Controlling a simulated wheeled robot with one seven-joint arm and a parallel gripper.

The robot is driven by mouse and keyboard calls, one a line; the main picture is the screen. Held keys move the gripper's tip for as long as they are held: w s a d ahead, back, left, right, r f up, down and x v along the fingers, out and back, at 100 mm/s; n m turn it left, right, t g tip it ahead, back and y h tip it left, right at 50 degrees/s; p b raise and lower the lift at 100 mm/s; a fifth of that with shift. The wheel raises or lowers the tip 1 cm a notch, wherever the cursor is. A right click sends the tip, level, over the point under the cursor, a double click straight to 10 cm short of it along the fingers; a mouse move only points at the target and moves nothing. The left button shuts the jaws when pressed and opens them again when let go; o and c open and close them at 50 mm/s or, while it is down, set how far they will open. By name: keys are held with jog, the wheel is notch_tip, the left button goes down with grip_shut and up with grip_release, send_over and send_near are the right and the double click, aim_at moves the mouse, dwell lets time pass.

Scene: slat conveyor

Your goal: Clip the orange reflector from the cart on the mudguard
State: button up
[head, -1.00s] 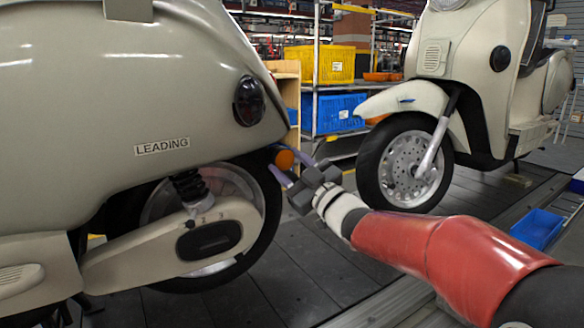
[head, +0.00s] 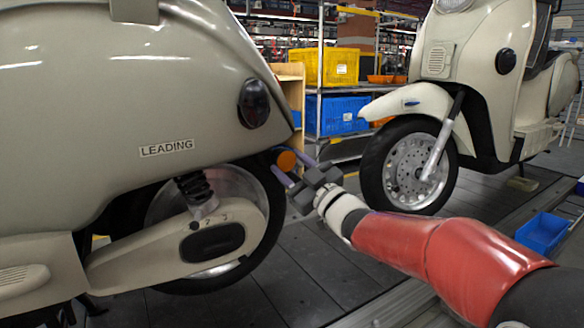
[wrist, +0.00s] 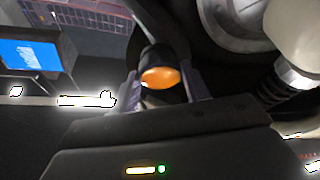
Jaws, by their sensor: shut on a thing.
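The orange reflector (head: 286,160) is a round orange disc on a dark backing, at the rear lower edge of the cream scooter (head: 150,85) marked LEADING. My gripper (head: 287,167) is shut on the reflector, with one purple-grey finger on either side of it. In the wrist view the reflector (wrist: 160,77) sits between the fingertips, with a dark curved part behind it. The mudguard is mostly hidden there; I cannot tell whether the reflector is touching it or only close to it. The cart does not show clearly.
A second cream scooter (head: 485,80) stands at the right. Behind are a yellow bin (head: 338,66) and a blue bin (head: 340,115) on a rack. A small blue tray (head: 541,232) lies at lower right. The dark slat floor (head: 250,290) between the scooters is clear.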

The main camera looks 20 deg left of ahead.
jog(key=o, duration=1)
jog(key=s+d+f+m+t+h+p, duration=0.25)
jog(key=d+m+h, duration=0.45)
jog(key=d, duration=0.6)
jog(key=s+d+f+m+t+h+p, duration=0.15)
jog(key=s+d+m+h, duration=0.25)
jog(key=d+h, duration=0.7)
jog(key=s+d+f+m+g+p, duration=0.1)
jog(key=s+d+f+m+g, duration=0.1)
jog(key=s, duration=0.6)
jog(key=s+d+f+m+g+p, duration=0.1)
jog(key=s+d+f+m+g, duration=0.1)
jog(key=s+d+f+g, duration=0.2)
jog(key=s+d+f+m+g+h+p, duration=0.1)
jog(key=s+d, duration=0.5)
jog(key=s, duration=0.6)
jog(key=shift+s+d+f+m+g+p, duration=0.1)
jog(key=shift+d+f+m+g+p, duration=0.1)
jog(key=shift+f+m+g, duration=0.35)
jog(key=shift+s+d+f+m+g+p, duration=0.15)
jog(key=shift+f+m+g, duration=0.1)
jog(key=shift+f+g, duration=0.5)
